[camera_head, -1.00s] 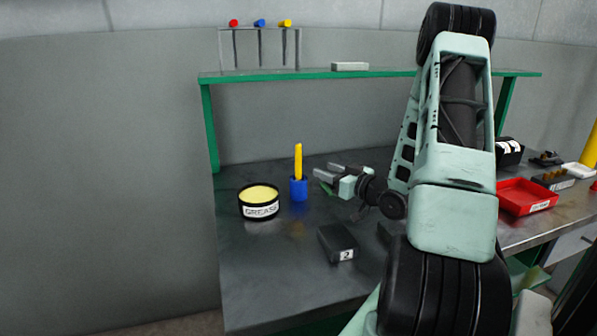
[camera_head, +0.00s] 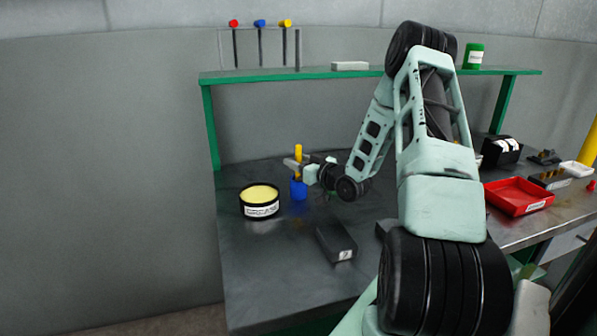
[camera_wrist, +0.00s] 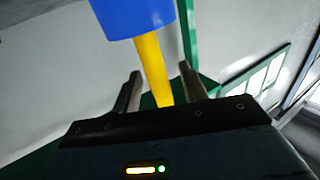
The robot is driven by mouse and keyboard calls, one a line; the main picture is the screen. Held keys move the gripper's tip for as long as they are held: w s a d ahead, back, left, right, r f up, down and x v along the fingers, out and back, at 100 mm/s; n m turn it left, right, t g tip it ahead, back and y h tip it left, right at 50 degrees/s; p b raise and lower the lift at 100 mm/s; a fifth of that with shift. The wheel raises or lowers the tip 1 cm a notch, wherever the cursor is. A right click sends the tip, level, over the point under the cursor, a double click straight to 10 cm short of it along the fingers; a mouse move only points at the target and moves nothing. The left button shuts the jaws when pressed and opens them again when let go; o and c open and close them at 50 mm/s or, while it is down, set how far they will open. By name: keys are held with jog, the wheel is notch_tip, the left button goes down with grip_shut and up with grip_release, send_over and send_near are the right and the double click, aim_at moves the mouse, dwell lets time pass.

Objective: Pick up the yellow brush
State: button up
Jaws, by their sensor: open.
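The yellow brush (camera_head: 298,152) stands upright in a blue cup (camera_head: 298,190) on the grey workbench. In the wrist view the brush's yellow handle (camera_wrist: 152,66) runs between my two fingers, with the blue cup (camera_wrist: 133,14) at the top of the picture. My gripper (camera_head: 294,165) is open at the brush, one finger on each side of the handle, a little above the cup. In the wrist view my gripper (camera_wrist: 158,92) shows gaps between the handle and both fingers. The fingers partly hide the brush in the head view.
A grease tub (camera_head: 260,202) stands just left of the cup. A black box (camera_head: 336,243) lies in front. A red tray (camera_head: 519,197) is at the right. A green shelf (camera_head: 300,75) spans the bench above, with hanging tools (camera_head: 260,45) over it.

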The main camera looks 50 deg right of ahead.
grip_shut()
jog(key=shift+r, duration=0.1)
